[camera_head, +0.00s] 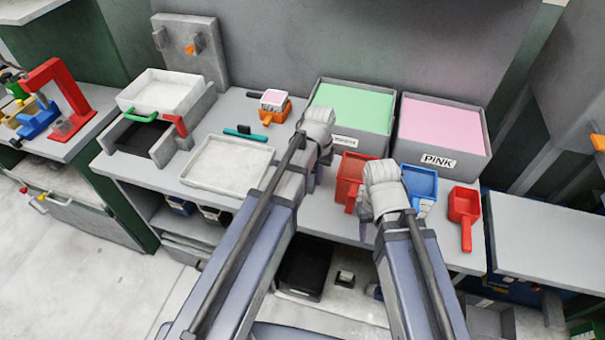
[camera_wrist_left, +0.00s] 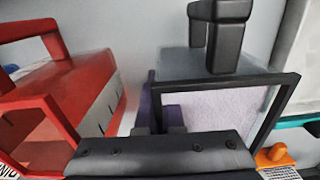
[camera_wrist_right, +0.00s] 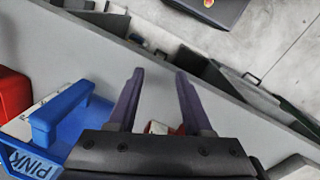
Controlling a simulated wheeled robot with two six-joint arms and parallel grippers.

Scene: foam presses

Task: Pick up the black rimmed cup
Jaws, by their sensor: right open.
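The black rimmed cup (camera_wrist_left: 278,80) fills the right half of the left wrist view. It has a dark square rim, a dark handle and a pale speckled inside. My left gripper (camera_wrist_left: 160,112) is at its near left wall, with one purple finger on each side of the wall, close together, so it looks shut on the cup. In the head view my left wrist hides the cup, and I cannot tell its height above the bench. My right gripper (camera_wrist_right: 160,90) is open and empty, above the bench beside a blue container (camera_wrist_right: 70,115).
A red container (camera_head: 352,170) stands between my wrists. The blue container (camera_head: 420,182) and a red scoop (camera_head: 463,208) stand right. Green (camera_head: 350,105) and pink (camera_head: 440,125) foam bins stand behind. A white tray (camera_head: 225,165) lies left, near an orange cup (camera_head: 274,106).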

